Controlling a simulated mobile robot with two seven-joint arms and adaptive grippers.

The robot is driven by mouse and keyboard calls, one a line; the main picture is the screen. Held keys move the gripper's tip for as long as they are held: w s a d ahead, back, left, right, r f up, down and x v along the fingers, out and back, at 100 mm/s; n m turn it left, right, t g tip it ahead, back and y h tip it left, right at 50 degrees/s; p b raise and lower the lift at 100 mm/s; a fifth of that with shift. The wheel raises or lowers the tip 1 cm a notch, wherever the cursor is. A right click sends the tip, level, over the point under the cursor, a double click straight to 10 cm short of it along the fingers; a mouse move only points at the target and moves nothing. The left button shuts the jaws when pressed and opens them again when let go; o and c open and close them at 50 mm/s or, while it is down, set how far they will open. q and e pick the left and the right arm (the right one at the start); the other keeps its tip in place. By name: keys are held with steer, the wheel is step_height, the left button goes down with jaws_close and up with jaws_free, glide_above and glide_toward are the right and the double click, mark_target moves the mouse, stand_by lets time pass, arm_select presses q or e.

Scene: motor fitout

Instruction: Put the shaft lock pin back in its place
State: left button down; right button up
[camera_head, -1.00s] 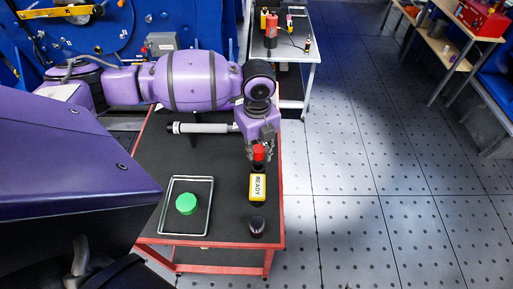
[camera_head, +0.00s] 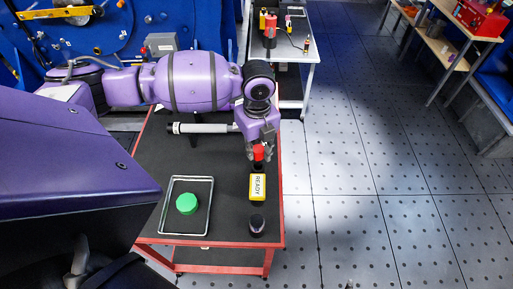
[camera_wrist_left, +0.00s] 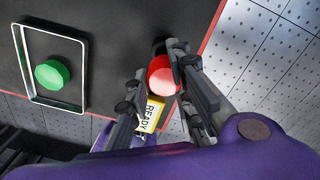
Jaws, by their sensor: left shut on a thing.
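My left gripper (camera_head: 258,150) is at the right side of the dark-topped table, pointing down. It is shut on a red-headed thing (camera_head: 258,154), which I take to be the shaft lock pin. In the left wrist view, the round red head (camera_wrist_left: 162,76) sits between the two fingers, and the part below it is hidden. I cannot tell whether its lower end touches the table. A yellow block marked READY (camera_head: 257,187) lies just in front of it. My right gripper is not in view.
A metal-rimmed tray (camera_head: 210,206) with a green round cap (camera_head: 187,204) lies to the left. A dark round knob (camera_head: 257,224) stands near the front right corner. A grey-and-black rod (camera_head: 203,128) lies behind. The red table edge (camera_head: 282,205) is close on the right.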

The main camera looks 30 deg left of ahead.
mark_target(257, 159)
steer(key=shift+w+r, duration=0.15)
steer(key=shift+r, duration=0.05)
arm_select(q)
steer(key=shift+f+b, duration=0.7)
steer(key=shift+f, duration=2.1)
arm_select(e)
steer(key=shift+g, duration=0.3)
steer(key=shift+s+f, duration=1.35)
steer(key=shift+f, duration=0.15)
arm_select(q)
steer(key=c, duration=1.5)
jaws_free()
steer(key=shift+o, duration=0.2)
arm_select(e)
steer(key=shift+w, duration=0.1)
arm_select(q)
steer(key=shift+r, duration=0.25)
step_height(257, 159, up, 12)
steer(key=shift+f, duration=0.25)
